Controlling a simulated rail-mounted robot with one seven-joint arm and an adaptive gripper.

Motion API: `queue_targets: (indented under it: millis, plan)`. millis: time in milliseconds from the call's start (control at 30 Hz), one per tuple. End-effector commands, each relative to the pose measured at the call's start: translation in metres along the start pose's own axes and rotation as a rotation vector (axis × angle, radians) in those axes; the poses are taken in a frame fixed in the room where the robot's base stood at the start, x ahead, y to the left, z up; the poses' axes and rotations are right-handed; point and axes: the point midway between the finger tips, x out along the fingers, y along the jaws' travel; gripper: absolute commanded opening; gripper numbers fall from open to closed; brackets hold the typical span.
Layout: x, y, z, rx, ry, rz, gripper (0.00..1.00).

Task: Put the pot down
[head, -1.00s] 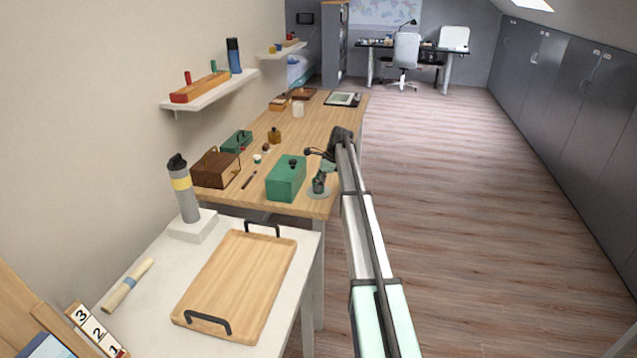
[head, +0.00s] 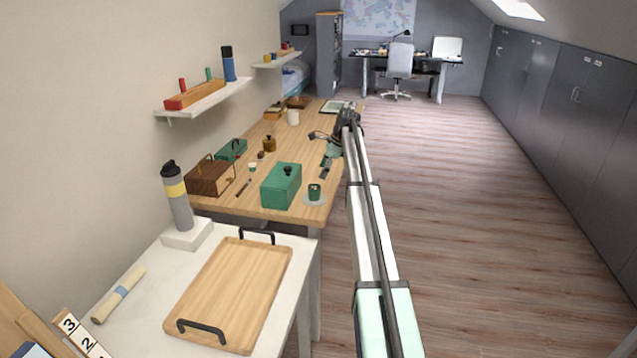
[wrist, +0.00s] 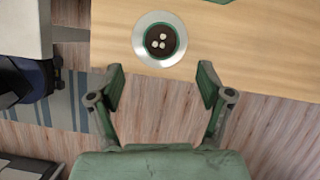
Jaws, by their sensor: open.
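The pot (head: 314,192) is a small dark green cup standing upright on a pale round saucer (head: 314,202) near the front right corner of the wooden table. In the wrist view the pot (wrist: 161,41) shows from above, with dark contents and several pale bits inside, and the saucer (wrist: 140,44) is around its base. My gripper (head: 327,167) is open and empty, beyond the pot and apart from it in the head view. In the wrist view its two green fingers (wrist: 160,80) are spread wide, with the pot ahead of them.
A green lidded box (head: 280,187) stands just left of the pot. A brown wooden box (head: 208,178) and small items are farther left. The wooden table (head: 300,145) has bare room behind. A tray (head: 230,295) lies on the white table in front.

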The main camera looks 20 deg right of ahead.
Motion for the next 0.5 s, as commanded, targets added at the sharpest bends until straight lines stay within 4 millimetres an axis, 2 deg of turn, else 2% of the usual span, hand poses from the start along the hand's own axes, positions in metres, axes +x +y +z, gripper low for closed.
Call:
queue_targets:
  millis: [200, 500]
  plan:
    - [-0.02, 0.0, 0.0, 0.0, 0.0, 0.0, 0.78]
    - [-0.024, 0.0, 0.001, 0.0, 0.0, 0.001, 0.78]
